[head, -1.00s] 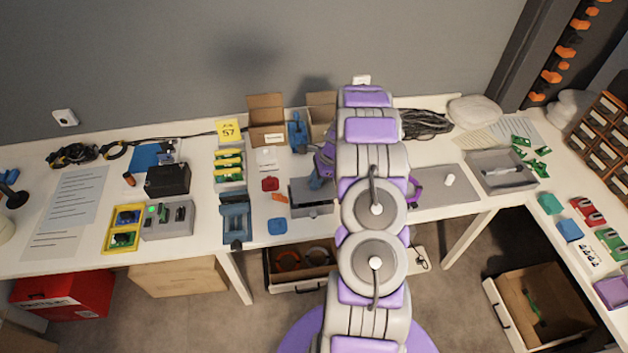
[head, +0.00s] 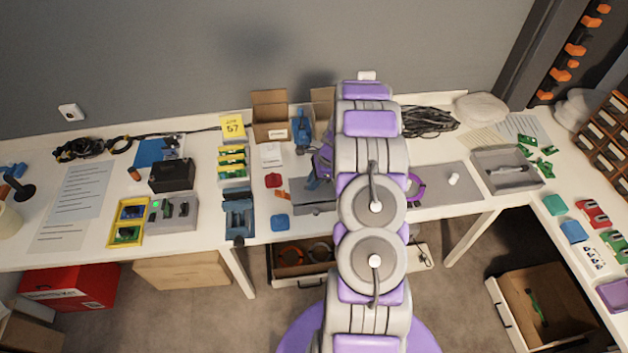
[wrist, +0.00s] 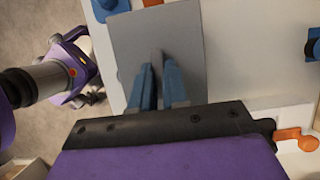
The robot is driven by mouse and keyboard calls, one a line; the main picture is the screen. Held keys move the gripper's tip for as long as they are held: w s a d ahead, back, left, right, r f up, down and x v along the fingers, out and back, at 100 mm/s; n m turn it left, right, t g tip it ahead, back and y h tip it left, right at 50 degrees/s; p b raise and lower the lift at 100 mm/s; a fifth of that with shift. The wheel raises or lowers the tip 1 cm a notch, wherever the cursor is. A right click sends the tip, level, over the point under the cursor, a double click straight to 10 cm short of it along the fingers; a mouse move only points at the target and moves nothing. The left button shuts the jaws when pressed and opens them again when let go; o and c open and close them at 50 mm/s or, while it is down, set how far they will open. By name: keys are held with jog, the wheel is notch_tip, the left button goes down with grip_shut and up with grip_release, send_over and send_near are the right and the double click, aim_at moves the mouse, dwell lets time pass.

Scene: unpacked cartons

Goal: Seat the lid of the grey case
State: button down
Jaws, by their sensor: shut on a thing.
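My gripper (wrist: 160,82) shows in the wrist view with its two blue fingers shut on a thin upright grip on the grey lid (wrist: 140,38). The lid is a flat grey plate beyond the fingers. In the head view my gripper (head: 314,181) points down at the grey case (head: 312,208), left of my arm near the table's front edge. The lid is at the case's top there, partly hidden by the gripper and arm. I cannot tell whether it lies flush on the rim or just above it.
A blue fixture (head: 238,222) and small coloured pieces stand left of the case. An open cardboard box (head: 270,108) and a blue tool (head: 302,133) are behind it. Right of my arm are a grey mat (head: 447,185) and a grey tray (head: 506,185).

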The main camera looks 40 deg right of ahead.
jog(key=shift+a+r, duration=0.15)
jog(key=shift+a, duration=0.45)
jog(key=shift+d+f, duration=0.4)
jog(key=shift+f, duration=0.25)
jog(key=c, duration=1.1)
grip_release()
jog(key=shift+a+r, duration=0.1)
jog(key=shift+a, duration=0.2)
jog(key=shift+o, duration=0.2)
jog(key=shift+d, duration=0.1)
jog(key=shift+d, duration=0.1)
jog(key=shift+d+r, duration=0.15)
jog(key=shift+r, duration=0.1)
jog(key=p+v, duration=0.3)
jog(key=v, duration=1.3)
jog(key=shift+r, duration=0.3)
